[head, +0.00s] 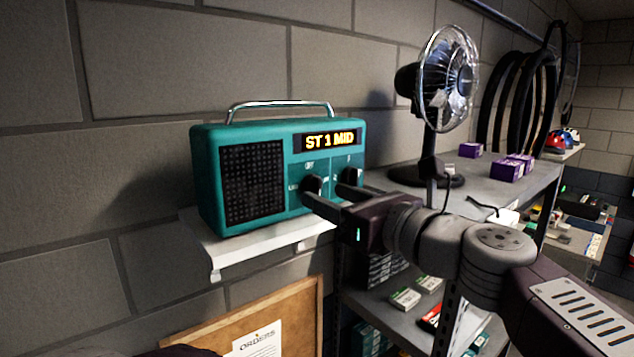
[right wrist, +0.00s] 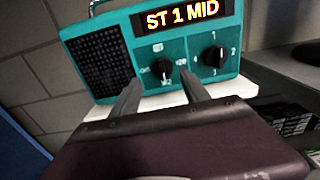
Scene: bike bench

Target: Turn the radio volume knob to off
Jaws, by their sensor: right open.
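The teal radio (head: 215,195) stands on a small white wall shelf (head: 262,250), its lit display (head: 330,140) reading "ST 1 MID". The volume knob (head: 312,185) is the left black knob, below an OFF mark; in the right wrist view this knob (right wrist: 162,68) has a pale pointer line. A second black knob (right wrist: 213,57) sits to its right. My right gripper (head: 328,203) is open in front of the radio, fingers pointing at its face. In the right wrist view the fingertips (right wrist: 160,84) show just below the knobs; contact with the left knob cannot be told. My left gripper is not in view.
A fan (head: 446,80) stands on the metal shelf (head: 505,190) to the right, with purple boxes (head: 508,168) beyond it. Black tires (head: 520,95) hang on the wall. A cork board (head: 290,315) is below the radio. The radio's front left side is clear.

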